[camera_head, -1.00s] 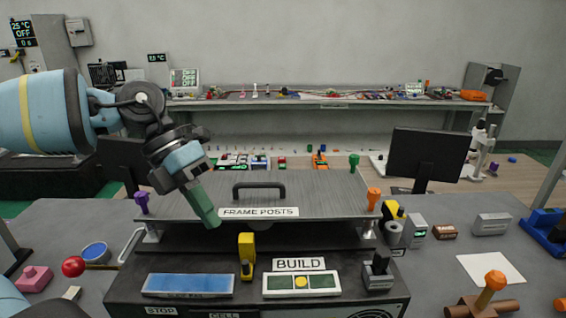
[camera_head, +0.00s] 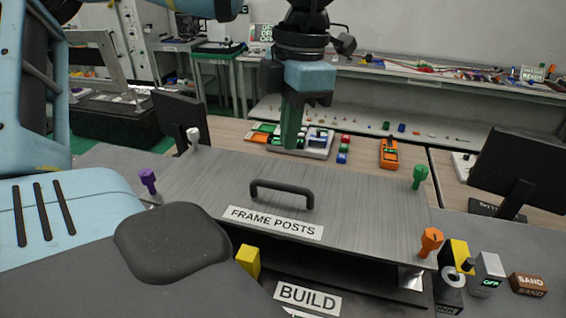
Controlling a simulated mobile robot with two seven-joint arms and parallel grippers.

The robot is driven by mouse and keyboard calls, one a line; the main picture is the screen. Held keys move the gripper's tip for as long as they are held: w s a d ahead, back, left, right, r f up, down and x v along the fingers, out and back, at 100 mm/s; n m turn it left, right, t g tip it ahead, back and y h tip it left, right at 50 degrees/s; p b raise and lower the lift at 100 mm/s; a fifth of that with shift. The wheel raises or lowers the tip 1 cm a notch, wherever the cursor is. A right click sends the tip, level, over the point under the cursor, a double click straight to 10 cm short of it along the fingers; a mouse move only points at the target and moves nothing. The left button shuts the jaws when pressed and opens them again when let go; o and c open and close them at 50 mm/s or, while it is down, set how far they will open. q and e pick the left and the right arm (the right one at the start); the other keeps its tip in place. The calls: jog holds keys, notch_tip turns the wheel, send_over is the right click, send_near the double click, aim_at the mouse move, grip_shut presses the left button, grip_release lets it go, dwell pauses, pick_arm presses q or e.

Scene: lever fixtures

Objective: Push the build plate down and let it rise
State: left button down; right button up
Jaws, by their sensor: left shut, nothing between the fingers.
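The build plate (camera_head: 350,190) is a grey brushed-metal plate with a dark bar handle (camera_head: 283,192) and a label reading FRAME POSTS. It sits raised over a dark base, with a visible gap under its front edge. Coloured knobs stand at its corners: purple (camera_head: 148,180), white (camera_head: 193,137), green (camera_head: 420,175) and orange (camera_head: 431,241). My left gripper (camera_head: 290,146) points down with its green fingers shut and empty. In the picture its tips lie just beyond the plate's far edge, above the handle; its height over the surface is unclear. My right gripper is out of view.
A yellow part (camera_head: 248,262) and a BUILD sign (camera_head: 307,297) stand at the base front. Behind the plate are a small device (camera_head: 310,143) and an orange tool (camera_head: 389,153). Monitors stand left and right (camera_head: 520,170). My own arm covers the lower left.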

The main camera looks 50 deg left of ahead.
aim_at(285, 185)
pick_arm(q)
notch_tip(285, 185, down, 6)
jog(key=shift+s+a+r+b, duration=0.1)
jog(key=shift+a+r+b, duration=0.05)
jog(key=shift+r+b, duration=0.15)
jog(key=shift+f, duration=0.8)
